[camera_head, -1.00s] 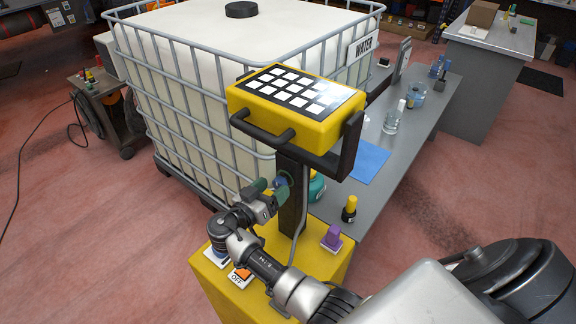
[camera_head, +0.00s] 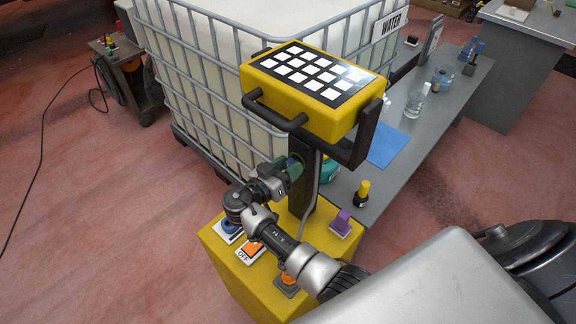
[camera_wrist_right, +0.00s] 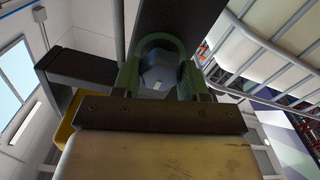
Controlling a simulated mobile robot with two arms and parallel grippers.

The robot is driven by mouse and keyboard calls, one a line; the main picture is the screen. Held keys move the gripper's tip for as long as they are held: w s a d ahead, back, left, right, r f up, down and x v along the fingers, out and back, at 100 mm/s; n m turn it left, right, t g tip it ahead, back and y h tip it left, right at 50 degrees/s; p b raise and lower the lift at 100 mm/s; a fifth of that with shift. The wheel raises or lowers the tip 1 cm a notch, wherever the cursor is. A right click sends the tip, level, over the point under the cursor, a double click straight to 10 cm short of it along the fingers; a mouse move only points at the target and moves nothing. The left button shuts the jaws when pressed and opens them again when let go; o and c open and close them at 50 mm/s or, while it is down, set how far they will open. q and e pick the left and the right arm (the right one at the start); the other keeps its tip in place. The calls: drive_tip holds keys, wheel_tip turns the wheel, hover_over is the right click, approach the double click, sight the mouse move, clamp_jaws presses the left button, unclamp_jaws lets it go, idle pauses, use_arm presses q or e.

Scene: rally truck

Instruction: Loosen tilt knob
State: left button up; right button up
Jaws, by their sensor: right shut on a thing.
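The tilt knob is a blue-grey faceted knob (camera_wrist_right: 158,72) on the dark post (camera_head: 302,195) below the yellow panel box (camera_head: 318,115). My right gripper (camera_head: 292,168) is at the post, with its green fingers closed around the knob. In the right wrist view the fingers (camera_wrist_right: 160,75) stand on both sides of the knob, and its front face shows between them. In the head view the fingers hide most of the knob. The yellow box has a dark top with white squares and is tilted. My left gripper is not in view.
The yellow pedestal (camera_head: 262,296) carries an orange switch (camera_head: 252,248) marked OFF and a purple knob (camera_head: 342,221). A caged white water tank (camera_head: 205,95) stands close behind. A grey bench (camera_head: 415,135) with bottles and a blue sheet (camera_head: 388,147) is at right. Floor at left is open.

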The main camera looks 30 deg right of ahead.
drive_tip(key=shift+n, duration=0.4)
drive_tip(key=shift+n+b, duration=0.45)
drive_tip(key=shift+n, duration=0.15)
drive_tip(key=shift+w+n, duration=0.1)
drive_tip(key=shift+n, duration=0.7)
drive_tip(key=n+b, duration=0.1)
drive_tip(key=n, duration=0.1)
drive_tip(key=shift+n, duration=0.3)
drive_tip(key=n, duration=0.2)
drive_tip(key=shift+w+n, duration=0.1)
drive_tip(key=shift+n, duration=0.3)
drive_tip(key=n+p, duration=0.1)
drive_tip(key=n, duration=0.3)
drive_tip(key=shift+n, duration=0.3)
drive_tip(key=n+p, duration=0.1)
drive_tip(key=n, duration=0.3)
drive_tip(key=shift+n+p, duration=0.4)
